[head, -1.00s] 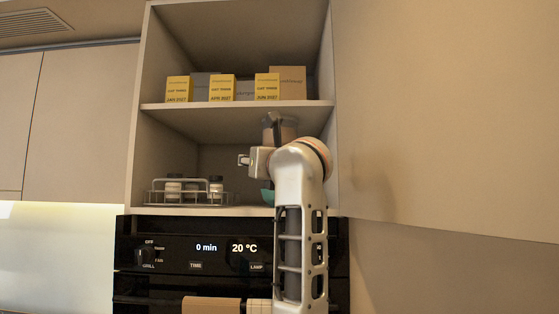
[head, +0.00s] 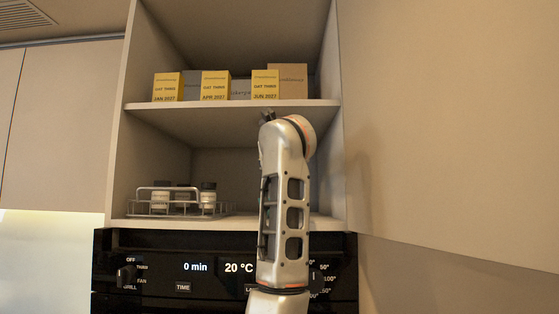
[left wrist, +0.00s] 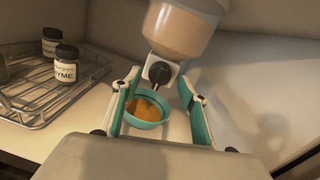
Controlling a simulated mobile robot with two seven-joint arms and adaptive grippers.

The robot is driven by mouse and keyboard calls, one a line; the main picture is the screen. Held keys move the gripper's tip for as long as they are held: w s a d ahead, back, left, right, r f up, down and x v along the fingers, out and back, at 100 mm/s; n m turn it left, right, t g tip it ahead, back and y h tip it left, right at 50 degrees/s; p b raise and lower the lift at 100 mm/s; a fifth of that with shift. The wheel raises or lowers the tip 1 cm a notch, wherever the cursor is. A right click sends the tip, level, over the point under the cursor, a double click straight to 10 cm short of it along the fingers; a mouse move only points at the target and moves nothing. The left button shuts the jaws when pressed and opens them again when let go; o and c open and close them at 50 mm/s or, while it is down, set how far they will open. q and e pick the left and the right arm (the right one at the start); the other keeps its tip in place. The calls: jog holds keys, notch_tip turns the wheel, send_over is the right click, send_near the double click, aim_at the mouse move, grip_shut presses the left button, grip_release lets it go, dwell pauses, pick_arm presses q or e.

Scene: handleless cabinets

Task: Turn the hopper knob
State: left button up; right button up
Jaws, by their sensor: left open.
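In the left wrist view the hopper (left wrist: 178,30), a clear container with tan contents, stands in the cabinet niche. Its dark round knob (left wrist: 159,72) sits on a light spout below it and faces the camera. My left gripper (left wrist: 160,84) is open, with a teal-lined finger on each side of the knob area; no contact with the knob shows. A teal bowl (left wrist: 147,123) with orange contents stands beneath the spout, between the fingers. In the head view my left arm hides its gripper, the knob and the bowl. My right gripper is in neither view.
A wire rack (head: 160,208) with several jars stands left on the same shelf, also seen in the left wrist view (left wrist: 50,95). Yellow boxes (head: 215,85) sit on the shelf above. A black oven panel (head: 140,245) is below. The cabinet wall (left wrist: 280,70) bounds the right side.

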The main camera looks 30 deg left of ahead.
pick_arm(q)
jog(key=shift+w+a, duration=0.3)
jog(key=shift+w, duration=0.15)
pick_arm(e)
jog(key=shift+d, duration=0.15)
pick_arm(q)
jog(key=c, duration=1.1)
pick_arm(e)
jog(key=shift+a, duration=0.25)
pick_arm(q)
jog(key=shift+m, duration=0.3)
jog(key=m+b, duration=0.1)
jog(key=m, duration=0.7)
jog(key=m+t+b, duration=0.1)
jog(key=m+b, duration=0.1)
jog(key=m, duration=0.7)
jog(key=shift+s+a+h, duration=0.15)
jog(key=shift+a+h, duration=0.05)
jog(key=shift+h, duration=0.1)
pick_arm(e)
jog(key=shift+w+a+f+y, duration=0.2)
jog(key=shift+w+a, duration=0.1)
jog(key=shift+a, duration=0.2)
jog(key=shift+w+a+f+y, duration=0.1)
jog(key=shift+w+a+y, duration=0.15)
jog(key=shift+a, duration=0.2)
